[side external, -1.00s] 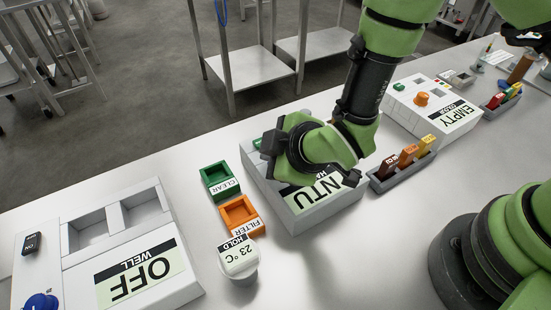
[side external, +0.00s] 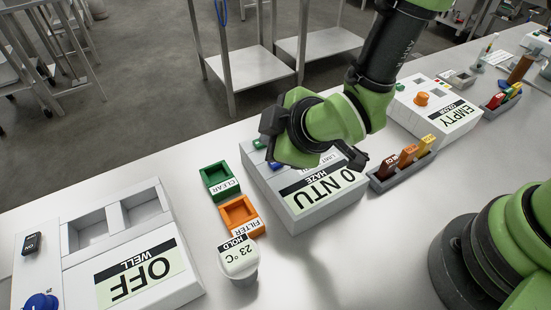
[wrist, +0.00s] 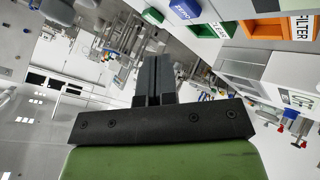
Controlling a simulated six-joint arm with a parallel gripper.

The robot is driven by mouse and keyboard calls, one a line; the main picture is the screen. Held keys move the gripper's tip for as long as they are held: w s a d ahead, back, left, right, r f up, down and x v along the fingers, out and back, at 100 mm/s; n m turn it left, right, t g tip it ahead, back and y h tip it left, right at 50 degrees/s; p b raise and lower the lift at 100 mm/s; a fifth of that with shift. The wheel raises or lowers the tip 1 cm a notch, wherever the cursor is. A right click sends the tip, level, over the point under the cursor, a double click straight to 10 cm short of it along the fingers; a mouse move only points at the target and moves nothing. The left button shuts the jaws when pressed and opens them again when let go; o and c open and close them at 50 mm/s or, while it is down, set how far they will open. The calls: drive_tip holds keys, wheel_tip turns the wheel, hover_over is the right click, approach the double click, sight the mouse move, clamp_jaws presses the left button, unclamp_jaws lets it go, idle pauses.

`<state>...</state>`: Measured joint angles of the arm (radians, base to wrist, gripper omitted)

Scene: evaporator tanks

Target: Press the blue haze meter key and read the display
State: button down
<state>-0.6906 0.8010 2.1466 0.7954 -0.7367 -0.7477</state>
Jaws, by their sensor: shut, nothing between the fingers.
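The haze meter (side external: 297,212) is a white box in the middle of the bench. Its display (side external: 325,193) shows upside down, with "0 NTU" and "HAZE" legible; my arm covers part of the meter, so I cannot tell whether more digits are hidden. A blue key (side external: 275,165) shows on its top at the left, beside a green key (side external: 258,144). In the wrist view a blue key (wrist: 185,10) lies at the top, right of the fingertips. My gripper (side external: 268,125) is above the meter's keys, apart from them. Its fingers (wrist: 155,62) are shut and empty.
Left of the meter are a green CLEAR holder (side external: 219,178), an orange FILTER holder (side external: 238,212) and a round 23 °C timer (side external: 238,260). A white unit reading OFF (side external: 150,275) stands further left. A grey rack (side external: 405,172) of coloured pieces is close on the right.

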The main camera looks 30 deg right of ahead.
drive_tip(key=shift+r, duration=1.4)
drive_tip(key=shift+d+r, duration=0.15)
drive_tip(key=shift+r, duration=0.2)
drive_tip(key=s+d+r+m+y, duration=0.1)
drive_tip(key=s+d+r+m, duration=0.1)
drive_tip(key=d+r+m, duration=0.3)
drive_tip(key=s+d+r+m+y, duration=0.1)
drive_tip(key=s+d+r+m, duration=0.15)
drive_tip(key=r, duration=0.55)
drive_tip(key=s+d+r+m+g+h, duration=0.1)
drive_tip(key=s+d+r+m, duration=0.1)
drive_tip(key=s+d+m, duration=0.2)
drive_tip(key=s+d+r+m, duration=0.2)
drive_tip(key=s+d+m, duration=0.2)
drive_tip(key=s, duration=0.5)
drive_tip(key=shift+s+d+r+g+h, duration=0.15)
drive_tip(key=shift+s+d+g+h, duration=0.05)
drive_tip(key=shift+d+g+h, duration=0.2)
